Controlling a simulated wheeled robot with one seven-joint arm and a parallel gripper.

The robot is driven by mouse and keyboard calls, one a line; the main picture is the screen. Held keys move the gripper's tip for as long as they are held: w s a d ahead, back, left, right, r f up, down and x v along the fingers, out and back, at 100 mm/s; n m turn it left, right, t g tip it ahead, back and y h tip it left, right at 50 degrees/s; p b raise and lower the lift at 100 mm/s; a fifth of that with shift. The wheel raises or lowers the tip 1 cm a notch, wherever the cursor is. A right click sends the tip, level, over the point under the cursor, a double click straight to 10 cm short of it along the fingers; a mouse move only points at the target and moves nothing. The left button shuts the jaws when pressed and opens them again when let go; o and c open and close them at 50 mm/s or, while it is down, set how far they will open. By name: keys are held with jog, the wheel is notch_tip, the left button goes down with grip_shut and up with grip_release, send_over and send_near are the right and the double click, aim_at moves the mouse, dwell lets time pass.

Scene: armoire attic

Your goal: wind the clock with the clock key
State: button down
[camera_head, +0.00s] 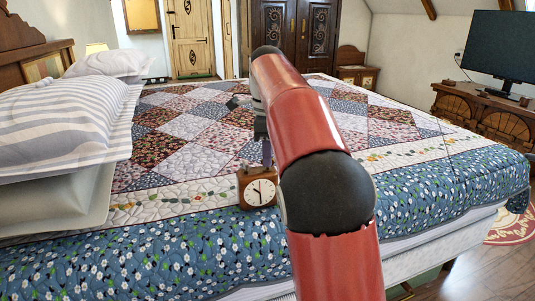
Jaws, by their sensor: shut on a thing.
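A small wooden clock (245,196) with a round white face and dark hands stands upright on the bed, facing me. My gripper (267,160) points down just above and behind the clock's top, partly covered by my red arm. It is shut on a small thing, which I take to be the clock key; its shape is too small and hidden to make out. I cannot tell whether the key touches the clock. The back of the clock is out of sight.
The bed with its patchwork quilt (190,126) fills the middle, with free room around the clock. Striped pillows (60,120) lie at the left. A monitor (498,50) stands on a wooden cabinet (490,112) at the right. A dark armoire (318,35) stands behind the bed.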

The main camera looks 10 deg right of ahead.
jog(key=m, duration=0.4)
jog(key=shift+m, duration=0.4)
jog(key=m, duration=0.4)
jog(key=shift+m, duration=0.3)
jog(key=m, duration=0.4)
jog(key=shift+a, duration=0.1)
jog(key=shift+m, duration=2.1)
jog(key=shift+m, duration=0.3)
jog(key=c, duration=1.5)
grip_release()
jog(key=shift+c, duration=0.2)
jog(key=shift+r, duration=0.1)
